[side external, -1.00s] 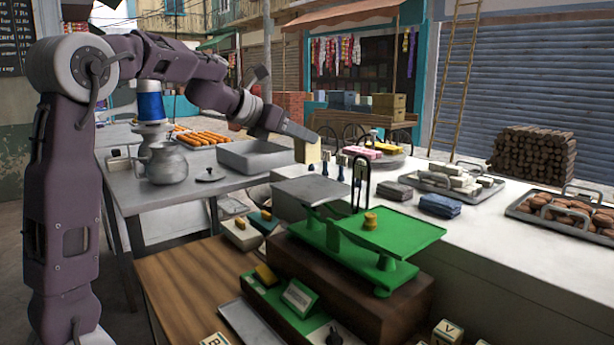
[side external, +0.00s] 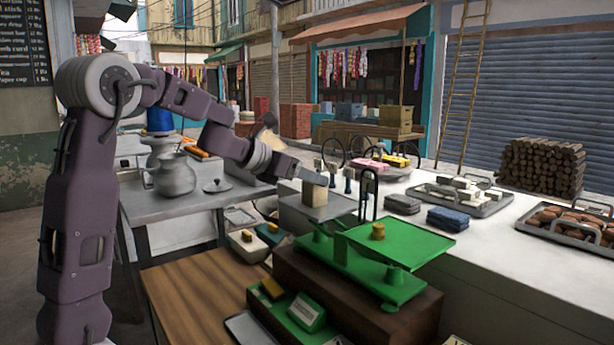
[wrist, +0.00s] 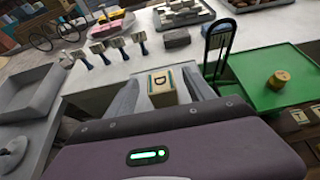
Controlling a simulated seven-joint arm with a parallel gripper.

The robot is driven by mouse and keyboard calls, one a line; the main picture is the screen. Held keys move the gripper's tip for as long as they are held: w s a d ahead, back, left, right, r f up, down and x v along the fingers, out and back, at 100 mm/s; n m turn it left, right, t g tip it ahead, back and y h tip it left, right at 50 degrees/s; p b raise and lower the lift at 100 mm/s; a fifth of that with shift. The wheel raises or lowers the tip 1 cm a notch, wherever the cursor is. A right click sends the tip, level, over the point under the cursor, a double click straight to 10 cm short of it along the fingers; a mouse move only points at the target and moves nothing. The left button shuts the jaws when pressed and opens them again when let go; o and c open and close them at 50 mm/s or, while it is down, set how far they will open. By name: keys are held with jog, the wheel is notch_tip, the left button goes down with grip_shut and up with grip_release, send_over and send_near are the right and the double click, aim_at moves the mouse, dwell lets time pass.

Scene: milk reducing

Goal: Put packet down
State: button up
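The packet (side external: 314,194) is a small tan block. In the wrist view the packet (wrist: 162,88) shows a letter D on its face, between the two grey fingers. My gripper (side external: 318,180) is shut on the packet's upper part, and the wrist view shows the gripper (wrist: 162,92) from behind. In the side view the packet is upright at the grey pan of the green scale (side external: 385,242). I cannot tell whether its underside touches the grey pan (side external: 343,204). A small brass weight (side external: 378,231) sits on the green pan, also seen as the weight (wrist: 278,81) in the wrist view.
A thin black upright loop (side external: 367,190) stands close to the right of the packet. Blue-handled stamps (wrist: 122,47) stand behind it on the white counter. Dark packets (side external: 447,218) and trays of blocks (side external: 462,198) lie right. A metal pot (side external: 174,174) stands left.

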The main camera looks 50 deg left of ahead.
jog(key=shift+r, duration=0.2)
jog(key=s+d+r+n+t+y, duration=0.1)
jog(key=s+d+r+n+y, duration=0.15)
jog(key=s+r+n, duration=0.4)
jog(key=s+d+r+n+t+y, duration=0.1)
jog(key=s+r+n+t+y, duration=0.2)
jog(key=s+n, duration=0.55)
jog(key=s+d+f+n+g+h, duration=0.5)
jog(key=s+d+f+n+g, duration=0.6)
jog(key=s+d+f+n, duration=0.6)
jog(key=s+f+n, duration=0.1)
jog(key=n, duration=0.3)
jog(key=shift+s+d+f, duration=0.25)
jog(key=shift+s+d, duration=0.05)
jog(key=shift+s, duration=0.05)
